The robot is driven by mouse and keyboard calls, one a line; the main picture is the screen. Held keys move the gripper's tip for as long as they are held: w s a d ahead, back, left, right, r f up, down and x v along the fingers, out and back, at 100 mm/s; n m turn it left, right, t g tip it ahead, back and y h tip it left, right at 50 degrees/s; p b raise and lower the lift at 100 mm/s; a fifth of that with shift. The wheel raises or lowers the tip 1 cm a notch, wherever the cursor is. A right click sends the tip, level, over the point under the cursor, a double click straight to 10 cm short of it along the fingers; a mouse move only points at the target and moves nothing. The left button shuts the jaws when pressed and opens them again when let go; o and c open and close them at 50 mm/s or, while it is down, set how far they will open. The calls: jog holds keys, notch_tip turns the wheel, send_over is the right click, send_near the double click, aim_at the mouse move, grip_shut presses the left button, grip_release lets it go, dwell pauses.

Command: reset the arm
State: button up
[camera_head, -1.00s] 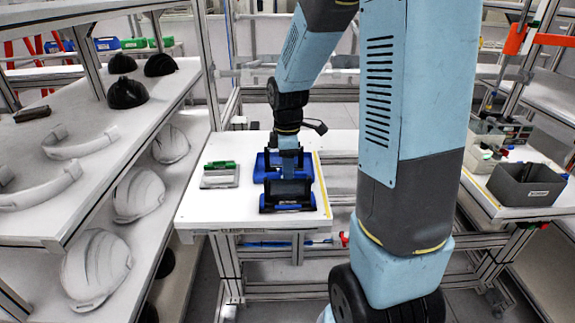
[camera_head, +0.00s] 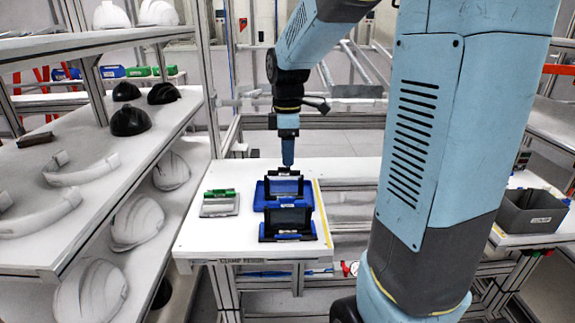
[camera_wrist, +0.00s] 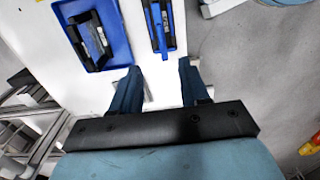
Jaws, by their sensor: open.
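My gripper (camera_head: 288,150) hangs pointing down above the back of the white table (camera_head: 205,235), behind two blue-and-black fixtures. In the wrist view my gripper (camera_wrist: 155,75) has its two blue fingers spread apart with nothing between them. The front blue-and-black fixture (camera_head: 288,222) stands near the table's front edge. The rear blue fixture (camera_head: 285,188) stands just behind it. Both also show beyond the fingers in the wrist view, one on a wide blue base (camera_wrist: 95,35) and one narrow (camera_wrist: 158,22).
A green-and-grey clamp piece (camera_head: 219,203) lies on the table's left part. A shelf at left (camera_head: 75,225) carries black shells (camera_head: 130,119) and white bands, with white helmet shells (camera_head: 140,222) below. A grey bin (camera_head: 533,208) stands at right.

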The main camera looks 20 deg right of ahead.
jog(key=shift+r, duration=0.35)
jog(key=shift+s, duration=0.1)
jog(key=s+r+m+t, duration=0.2)
jog(key=s+r+m, duration=0.1)
jog(key=s+m, duration=0.4)
jog(key=s+r+m+t, duration=0.3)
jog(key=s+m, duration=0.4)
jog(key=s, duration=0.5)
jog(key=shift+s+a+m+t, duration=0.15)
jog(key=shift+a+m+t, duration=0.1)
jog(key=shift+m+t, duration=0.05)
jog(key=shift+r, duration=0.1)
